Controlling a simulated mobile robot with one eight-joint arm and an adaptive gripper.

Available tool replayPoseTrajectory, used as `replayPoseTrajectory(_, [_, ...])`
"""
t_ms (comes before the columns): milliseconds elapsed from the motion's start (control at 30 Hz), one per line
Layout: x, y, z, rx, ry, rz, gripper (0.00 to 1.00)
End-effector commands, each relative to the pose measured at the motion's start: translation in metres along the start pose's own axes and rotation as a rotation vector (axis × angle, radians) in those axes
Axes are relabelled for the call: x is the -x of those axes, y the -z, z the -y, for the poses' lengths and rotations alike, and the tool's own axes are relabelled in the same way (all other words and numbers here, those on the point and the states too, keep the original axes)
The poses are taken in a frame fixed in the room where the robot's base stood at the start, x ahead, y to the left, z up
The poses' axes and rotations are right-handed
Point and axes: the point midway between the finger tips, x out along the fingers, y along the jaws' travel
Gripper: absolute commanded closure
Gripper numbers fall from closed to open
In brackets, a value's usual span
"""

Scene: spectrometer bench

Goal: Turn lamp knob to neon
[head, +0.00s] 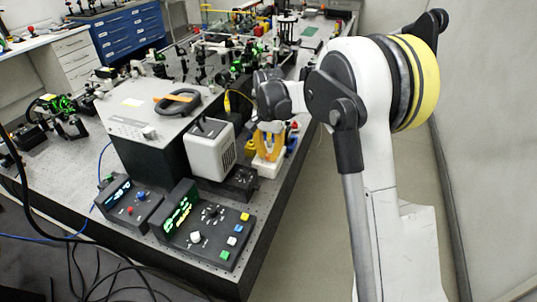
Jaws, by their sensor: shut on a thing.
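My gripper (269,154) reaches down from the right over the bench edge, with its orange fingers at a small white unit (267,170). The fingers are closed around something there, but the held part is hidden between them. Small yellow, red and blue parts show around the white unit. I cannot make out which part is the lamp knob or any neon label, and I cannot tell which way a knob points.
A dark control box (205,230) with a green display, knobs and coloured buttons stands at the front corner. A smaller box (130,205) is left of it. A white-fronted unit (210,150) stands close left of my gripper. Open floor lies right of the bench.

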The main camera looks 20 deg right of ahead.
Motion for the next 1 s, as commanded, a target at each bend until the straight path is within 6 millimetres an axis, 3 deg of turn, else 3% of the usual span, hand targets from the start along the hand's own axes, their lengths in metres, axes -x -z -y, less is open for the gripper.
replayPoseTrajectory(200, [0.0, 0.0, 0.0, 0.001, 0.0, 0.0, 1.0])
replayPoseTrajectory(233, [0.0, 0.0, 0.0, 0.001, 0.0, 0.0, 0.82])
replayPoseTrajectory(300, [0.0, 0.0, 0.0, 0.001, 0.0, 0.0, 0.6])
replayPoseTrajectory(667, [0.003, 0.0, 0.0, 0.001, 0.0, 0.0, 0.59])
replayPoseTrajectory(767, [0.015, 0.0, 0.0, 0.001, 0.0, 0.0, 0.59])
replayPoseTrajectory(1000, [0.067, 0.0, 0.0, 0.001, 0.0, 0.0, 0.59])
